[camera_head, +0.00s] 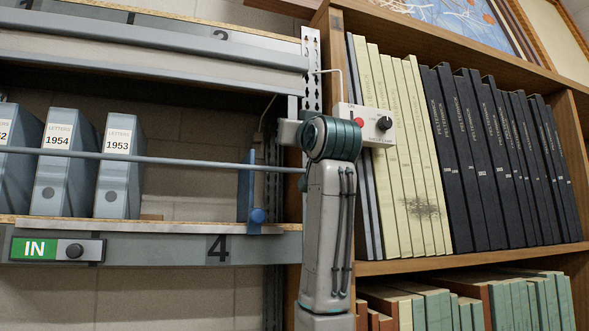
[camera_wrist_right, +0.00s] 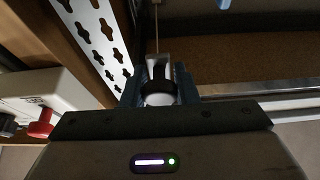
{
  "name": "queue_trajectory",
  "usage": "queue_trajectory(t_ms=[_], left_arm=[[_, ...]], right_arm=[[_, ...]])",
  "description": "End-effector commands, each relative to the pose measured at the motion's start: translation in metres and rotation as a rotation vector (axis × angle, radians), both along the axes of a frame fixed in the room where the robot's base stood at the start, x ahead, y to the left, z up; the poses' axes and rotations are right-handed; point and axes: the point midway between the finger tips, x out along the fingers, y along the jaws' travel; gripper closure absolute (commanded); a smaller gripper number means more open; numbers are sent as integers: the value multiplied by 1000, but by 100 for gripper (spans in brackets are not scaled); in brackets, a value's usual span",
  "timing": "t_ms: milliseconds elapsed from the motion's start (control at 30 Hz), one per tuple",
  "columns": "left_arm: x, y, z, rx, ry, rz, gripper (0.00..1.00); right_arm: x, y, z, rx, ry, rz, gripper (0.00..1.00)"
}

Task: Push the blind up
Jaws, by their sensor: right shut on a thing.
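A pale blind (camera_head: 160,52) shows as a narrow strip across the top of the grey shelf bay, with a grey rail along its lower edge. It is above the box files, whose fronts are uncovered. My right arm stands at the bay's right post in the head view; its gripper (camera_head: 288,132) is mostly hidden behind the arm. In the right wrist view, the right gripper (camera_wrist_right: 158,88) is shut on a small white grip (camera_wrist_right: 158,98), partly hidden by dark finger parts. A thin cord (camera_wrist_right: 156,30) runs away from it. My left gripper is not in view.
A white control box (camera_head: 366,124) with a red button and black knob is close to the right of my arm. A grey rod (camera_head: 150,157) crosses before the box files (camera_head: 118,165). A wooden bookcase (camera_head: 440,262) with several volumes stands right.

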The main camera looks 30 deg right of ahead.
Motion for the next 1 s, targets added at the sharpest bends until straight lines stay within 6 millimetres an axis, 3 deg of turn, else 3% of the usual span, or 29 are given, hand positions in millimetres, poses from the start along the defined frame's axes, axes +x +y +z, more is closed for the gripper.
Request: queue_trajectory(t_ms=[100, 267, 733, 767, 800, 867, 1000], left_arm=[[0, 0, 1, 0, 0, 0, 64], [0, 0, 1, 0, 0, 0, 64], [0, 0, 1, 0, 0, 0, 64], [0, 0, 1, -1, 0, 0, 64], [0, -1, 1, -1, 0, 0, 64], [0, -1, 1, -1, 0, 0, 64], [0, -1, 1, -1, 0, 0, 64]], right_arm=[[1, 0, 20, 1, 4, 1, 100], [1, 0, 35, 1, 5, 1, 100], [1, 0, 39, 0, 7, 1, 100], [1, 0, 39, 0, 7, 1, 67], [1, 0, 39, 0, 7, 1, 60], [1, 0, 39, 0, 6, 1, 52], [1, 0, 39, 0, 6, 1, 52]])
